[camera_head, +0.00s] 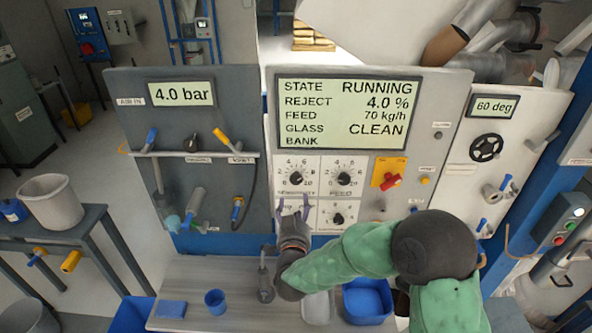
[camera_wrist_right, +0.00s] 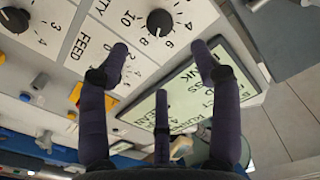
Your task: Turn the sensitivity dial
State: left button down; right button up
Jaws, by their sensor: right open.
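The sensitivity dial (camera_head: 296,178) is a dark round knob on a white scale plate, upper left in a group of dials below the display. In the right wrist view the dial (camera_wrist_right: 160,22) lies just past my fingertips, partly near the top edge. My right gripper (camera_head: 293,205) is open and empty, its fingers spread and pointing up at the panel just below the dial. In the wrist view the spread fingers (camera_wrist_right: 160,55) stand apart from the knob; contact cannot be told. The dial's label is partly hidden. My left gripper is not in view.
The feed dial (camera_head: 344,178) sits right beside it, with another dial (camera_head: 338,218) below. The display (camera_head: 337,113) reads RUNNING, 4.0 % reject. A red switch (camera_head: 390,180) is to the right. Blue cup (camera_head: 215,301) and blue bin (camera_head: 367,301) stand on the bench below.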

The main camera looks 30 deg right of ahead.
aim_at(296, 181)
jog(key=p+x, duration=0.1)
jog(key=x, duration=0.9)
jog(key=shift+w+d+f, duration=0.1)
jog(key=shift+w+d, duration=0.05)
jog(key=shift+w, duration=0.15)
jog(key=c, duration=1.1)
